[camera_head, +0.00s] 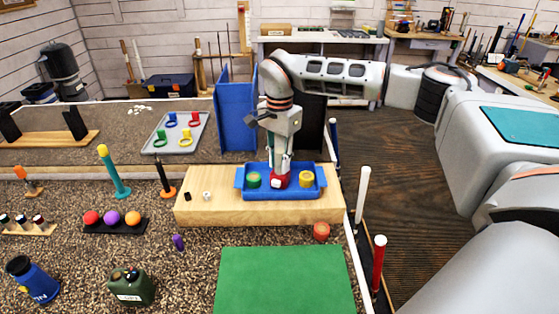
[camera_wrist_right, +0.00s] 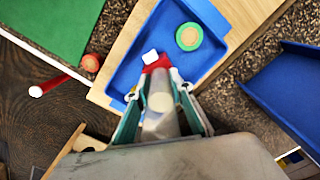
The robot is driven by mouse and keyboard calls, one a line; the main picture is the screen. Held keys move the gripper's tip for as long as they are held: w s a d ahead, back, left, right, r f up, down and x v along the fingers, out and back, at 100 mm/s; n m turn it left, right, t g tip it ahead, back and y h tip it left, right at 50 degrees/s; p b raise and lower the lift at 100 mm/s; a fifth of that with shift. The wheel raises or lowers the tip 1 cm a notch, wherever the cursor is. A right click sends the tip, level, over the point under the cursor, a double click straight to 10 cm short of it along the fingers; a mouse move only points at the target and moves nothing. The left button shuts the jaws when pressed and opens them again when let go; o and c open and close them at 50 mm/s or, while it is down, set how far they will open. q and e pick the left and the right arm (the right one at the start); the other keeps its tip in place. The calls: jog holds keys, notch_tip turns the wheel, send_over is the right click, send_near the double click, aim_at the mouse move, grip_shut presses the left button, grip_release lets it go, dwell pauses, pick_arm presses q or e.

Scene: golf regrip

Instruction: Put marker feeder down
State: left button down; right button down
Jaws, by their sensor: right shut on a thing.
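The red piece with a white patch (camera_head: 279,182), which looks to be the marker feeder, is upright between the fingers of my right gripper (camera_head: 279,171). The gripper points down and is shut on it. The piece is in the middle of the blue tray (camera_head: 240,183), between a green round piece (camera_head: 254,180) and a yellow one (camera_head: 306,179). In the right wrist view the red piece (camera_wrist_right: 155,64) shows at the fingertips, over the tray floor. I cannot tell whether its underside touches the tray. My left gripper is not in view.
The tray sits on a wooden board (camera_head: 210,212). A tall blue panel (camera_head: 236,115) stands behind. A red round piece (camera_head: 321,231) lies in front, beside a clear green mat (camera_head: 285,282). White and red posts (camera_head: 362,194) stand at the right edge.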

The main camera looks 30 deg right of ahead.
jog(key=shift+f, duration=0.2)
jog(key=c, duration=1.8)
grip_release()
jog(key=shift+o, duration=0.2)
jog(key=shift+r, duration=0.1)
notch_tip(320, 180, up, 12)
jog(key=shift+r, duration=0.1)
